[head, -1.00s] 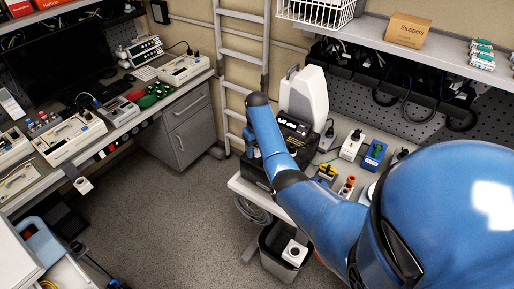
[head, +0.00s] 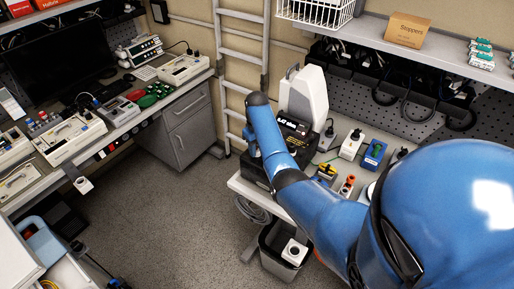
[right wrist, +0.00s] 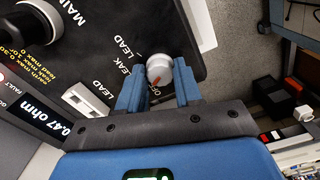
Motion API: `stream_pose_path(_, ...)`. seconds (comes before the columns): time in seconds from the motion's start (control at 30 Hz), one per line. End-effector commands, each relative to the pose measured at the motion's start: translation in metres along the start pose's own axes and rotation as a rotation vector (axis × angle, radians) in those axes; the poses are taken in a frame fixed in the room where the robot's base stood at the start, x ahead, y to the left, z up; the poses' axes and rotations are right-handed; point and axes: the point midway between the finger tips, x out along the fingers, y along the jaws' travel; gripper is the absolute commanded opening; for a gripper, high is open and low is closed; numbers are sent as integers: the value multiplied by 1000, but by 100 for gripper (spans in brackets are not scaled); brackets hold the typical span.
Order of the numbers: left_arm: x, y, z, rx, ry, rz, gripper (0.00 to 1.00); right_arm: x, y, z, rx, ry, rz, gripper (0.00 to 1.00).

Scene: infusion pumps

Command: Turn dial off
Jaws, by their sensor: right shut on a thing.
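The dial (right wrist: 159,66) is a small pale round knob with an orange-red pointer mark on the black panel of a tester (right wrist: 110,35). Lettering around it reads LEAD, LEAK and LEAD. The pointer faces toward the gripper, at lettering partly hidden by the fingers that looks like OFF. My right gripper (right wrist: 158,78) has its two blue fingers on either side of the dial, shut on it. In the head view the tester (head: 296,130) stands on the right bench, partly hidden by my right arm. My left gripper is not in view.
A lit display (right wrist: 72,128) reads 0.47 ohm. A larger black knob (right wrist: 35,22) sits on the same panel. A white device (head: 304,95) stands behind the tester. A bin (head: 282,262) is under the bench edge. The floor (head: 170,235) at centre-left is clear.

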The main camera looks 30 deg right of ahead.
Motion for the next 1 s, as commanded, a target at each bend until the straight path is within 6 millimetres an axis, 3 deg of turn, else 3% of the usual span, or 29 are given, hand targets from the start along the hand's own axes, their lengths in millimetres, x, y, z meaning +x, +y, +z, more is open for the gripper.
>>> stream_pose_path(0.7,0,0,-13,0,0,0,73,-2,0,-1,-555,2,1,4)
stream_pose_path(1.0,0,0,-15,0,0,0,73,-1,0,-1,-687,3,2,4)
